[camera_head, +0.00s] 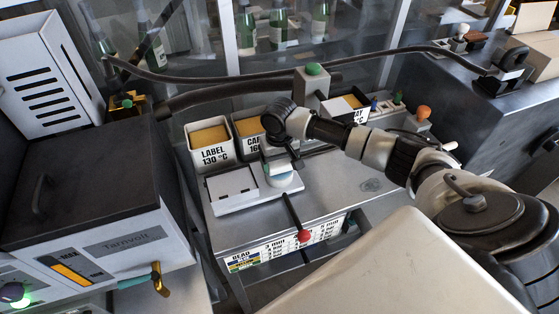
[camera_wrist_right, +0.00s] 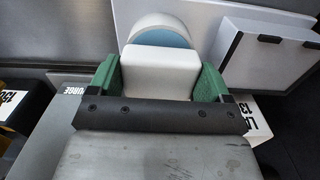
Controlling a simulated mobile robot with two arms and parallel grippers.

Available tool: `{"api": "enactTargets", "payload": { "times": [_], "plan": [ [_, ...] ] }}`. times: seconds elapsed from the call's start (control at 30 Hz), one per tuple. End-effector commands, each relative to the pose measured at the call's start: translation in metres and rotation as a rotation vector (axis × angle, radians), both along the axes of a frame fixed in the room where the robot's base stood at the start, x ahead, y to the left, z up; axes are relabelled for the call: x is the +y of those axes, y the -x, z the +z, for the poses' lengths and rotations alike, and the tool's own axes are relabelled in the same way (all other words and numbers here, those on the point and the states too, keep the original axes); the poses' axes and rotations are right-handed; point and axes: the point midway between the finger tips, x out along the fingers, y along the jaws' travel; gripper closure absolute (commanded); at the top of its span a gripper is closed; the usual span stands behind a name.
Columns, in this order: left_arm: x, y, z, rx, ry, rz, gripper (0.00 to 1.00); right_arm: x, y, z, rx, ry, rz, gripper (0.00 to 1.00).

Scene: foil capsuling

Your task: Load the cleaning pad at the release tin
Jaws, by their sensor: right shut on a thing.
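My right gripper (camera_head: 281,160) comes in from the right and is over the steel bench. In the wrist view its green fingers (camera_wrist_right: 160,80) are shut on a white block, which I take for the cleaning pad (camera_wrist_right: 160,67). The round white tin with a blue inside (camera_wrist_right: 163,33) is just beyond the block, which covers part of it. In the head view the tin (camera_head: 284,181) sits at the right end of a white tray, just below the gripper. I cannot tell whether the pad touches the tin. My left gripper is not in view.
A white box (camera_head: 232,184) stands left of the tin. Bins marked LABEL (camera_head: 211,142) and another half hidden stand behind. A lever with a red knob (camera_head: 304,236) sticks out in front. The dark-lidded machine (camera_head: 85,175) is at left. The bench right of the tin is clear.

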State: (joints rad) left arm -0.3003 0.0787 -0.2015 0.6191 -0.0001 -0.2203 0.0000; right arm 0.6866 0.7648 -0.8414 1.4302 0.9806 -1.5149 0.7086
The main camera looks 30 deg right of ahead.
Motion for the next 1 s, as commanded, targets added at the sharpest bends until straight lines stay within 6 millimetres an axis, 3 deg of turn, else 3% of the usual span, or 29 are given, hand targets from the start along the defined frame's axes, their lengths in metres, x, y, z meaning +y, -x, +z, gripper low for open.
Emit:
{"api": "enactTargets", "payload": {
  "times": [1.0],
  "plan": [
    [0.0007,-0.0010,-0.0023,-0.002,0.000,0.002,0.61,-0.0001,-0.0001,-0.0094,0.000,0.000,-0.001,0.43]
  ]
}}
